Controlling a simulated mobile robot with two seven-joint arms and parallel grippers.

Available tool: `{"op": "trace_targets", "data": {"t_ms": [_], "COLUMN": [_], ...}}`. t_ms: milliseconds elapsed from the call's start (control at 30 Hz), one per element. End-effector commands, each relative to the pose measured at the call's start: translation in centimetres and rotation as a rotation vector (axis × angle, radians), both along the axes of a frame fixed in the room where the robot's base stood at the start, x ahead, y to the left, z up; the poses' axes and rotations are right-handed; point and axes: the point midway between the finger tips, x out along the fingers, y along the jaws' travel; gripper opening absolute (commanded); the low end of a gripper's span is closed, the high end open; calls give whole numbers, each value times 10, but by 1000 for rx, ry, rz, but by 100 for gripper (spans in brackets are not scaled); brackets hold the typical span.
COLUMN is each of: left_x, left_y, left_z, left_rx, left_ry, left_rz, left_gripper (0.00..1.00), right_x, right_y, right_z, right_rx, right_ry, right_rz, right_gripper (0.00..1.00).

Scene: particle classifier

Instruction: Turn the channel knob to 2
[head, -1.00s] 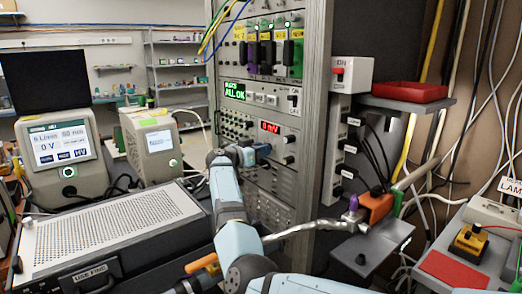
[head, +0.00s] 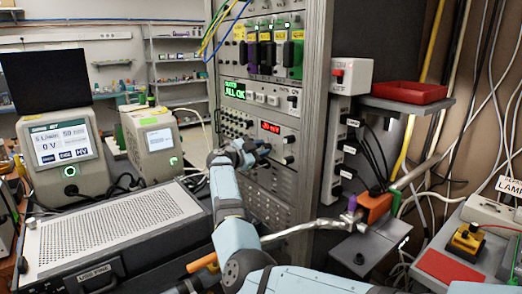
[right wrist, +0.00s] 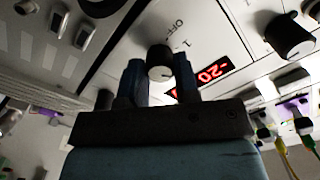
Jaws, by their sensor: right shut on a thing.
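The rack panel has a small black round knob (right wrist: 159,60) with a light cap, the channel knob, in the right wrist view. The marks OFF and 1 are printed beside it; where its pointer stands is hard to tell. My right gripper (right wrist: 159,78) has one blue finger on each side of the knob and is shut on it. In the head view my right gripper (head: 252,150) is at the panel just below the red display (head: 270,127) and hides the knob. The display reads about -20; it also shows in the right wrist view (right wrist: 203,77). My left gripper is out of view.
Another black knob (right wrist: 289,35) stands on the panel near the display. A green display (head: 235,91) reads ALL OK above. A perforated grey instrument (head: 115,225) fills the lower left. A shelf with a red tray (head: 410,93) is right of the rack.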

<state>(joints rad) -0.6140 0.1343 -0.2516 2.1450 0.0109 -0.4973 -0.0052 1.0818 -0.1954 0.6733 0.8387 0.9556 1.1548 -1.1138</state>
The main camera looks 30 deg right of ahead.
Motion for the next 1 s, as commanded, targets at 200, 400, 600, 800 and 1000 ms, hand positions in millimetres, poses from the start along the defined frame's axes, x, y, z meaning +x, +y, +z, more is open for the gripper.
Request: {"op": "trace_targets", "data": {"t_ms": [200,400,600,800,1000], "left_x": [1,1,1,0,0], "left_y": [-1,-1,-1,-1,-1], "left_z": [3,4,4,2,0], "left_rx": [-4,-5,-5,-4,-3], "left_ry": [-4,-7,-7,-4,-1], "left_rz": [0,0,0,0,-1], "left_gripper": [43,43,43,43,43], "right_x": [0,0,0,0,0], "right_y": [1,1,1,1,0], "right_z": [-1,-1,-1,-1,0], "right_rx": [5,7,7,7,7], "right_ry": [-58,-73,-73,-72,-73], "right_rz": [0,0,0,0,0], "right_gripper": [5,5,5,54,55]}}
